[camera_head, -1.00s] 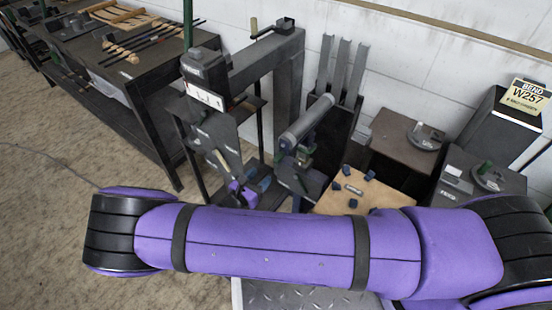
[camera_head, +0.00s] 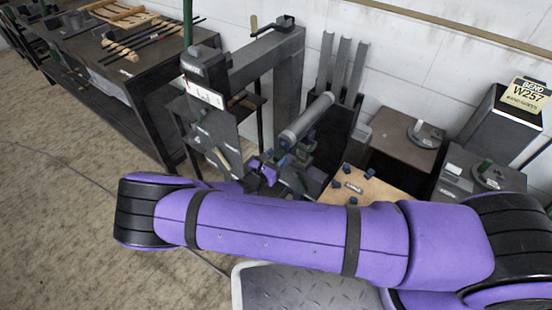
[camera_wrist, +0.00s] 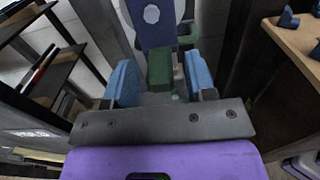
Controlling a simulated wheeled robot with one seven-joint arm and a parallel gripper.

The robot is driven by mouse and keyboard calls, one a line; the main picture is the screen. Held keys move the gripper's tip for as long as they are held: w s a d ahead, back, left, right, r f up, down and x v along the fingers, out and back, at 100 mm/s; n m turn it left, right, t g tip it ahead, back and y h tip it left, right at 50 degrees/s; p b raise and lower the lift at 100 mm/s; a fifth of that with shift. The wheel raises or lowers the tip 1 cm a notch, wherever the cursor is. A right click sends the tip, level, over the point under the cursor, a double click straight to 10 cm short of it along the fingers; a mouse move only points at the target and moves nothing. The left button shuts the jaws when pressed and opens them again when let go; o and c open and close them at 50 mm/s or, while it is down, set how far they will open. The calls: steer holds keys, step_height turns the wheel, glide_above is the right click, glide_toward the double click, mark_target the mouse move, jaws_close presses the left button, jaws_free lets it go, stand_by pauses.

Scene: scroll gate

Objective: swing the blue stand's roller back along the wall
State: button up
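The long grey roller (camera_head: 306,118) slants up and to the right in the head view, in front of dark upright panels near the wall. A blue piece of its stand shows at its lower end, partly hidden by my gripper (camera_head: 272,165). In the wrist view, a dark blue upright part with a pale round bolt (camera_wrist: 152,25) stands ahead. A green block (camera_wrist: 160,70) lies between the two blue fingers of my gripper (camera_wrist: 161,84). The fingers are apart, with a gap on each side of the block.
A dark post frame with a crank (camera_head: 265,60) and white label stands left of the roller. A wooden board with blue knobs (camera_head: 372,190) is to the right. Low brown and grey cabinets (camera_head: 405,140) stand along the wall. Open floor is at left.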

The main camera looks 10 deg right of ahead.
jaws_close()
steer(key=w+a+m+g+h, duration=0.1)
steer(key=w+g, duration=0.1)
steer(key=w+a+m+g+h, duration=0.1)
steer(key=w+a+m, duration=0.1)
steer(key=shift+g+h, duration=0.4)
steer(key=shift+o, duration=0.5)
jaws_free()
steer(key=v, duration=1.2)
steer(key=shift+s, duration=0.25)
